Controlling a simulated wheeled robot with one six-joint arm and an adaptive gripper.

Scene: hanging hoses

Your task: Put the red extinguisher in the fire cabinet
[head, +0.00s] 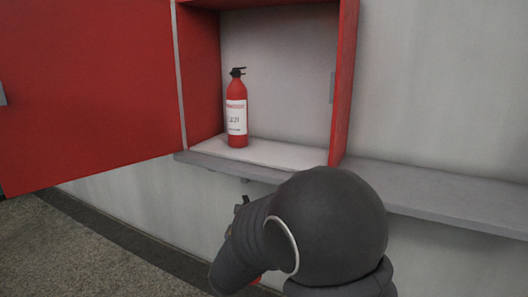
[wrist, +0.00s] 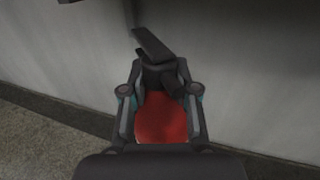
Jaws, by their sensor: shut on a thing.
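A red extinguisher (wrist: 162,120) with a black valve and lever is between the fingers of my gripper (wrist: 160,90), which is shut on it. In the head view my arm hides most of it. A bit of red (head: 256,280) shows below the arm. The held extinguisher is below and in front of the fire cabinet (head: 347,80), outside it. The cabinet is red and open at the front. Another red extinguisher (head: 237,120) with a white label and black top stands upright inside it, on the left part of its pale floor.
The cabinet's red door (head: 90,90) is swung wide open to the left. A grey ledge (head: 440,190) runs under the cabinet and along the wall to the right. The right part of the cabinet floor is clear. Speckled floor (head: 70,250) lies at lower left.

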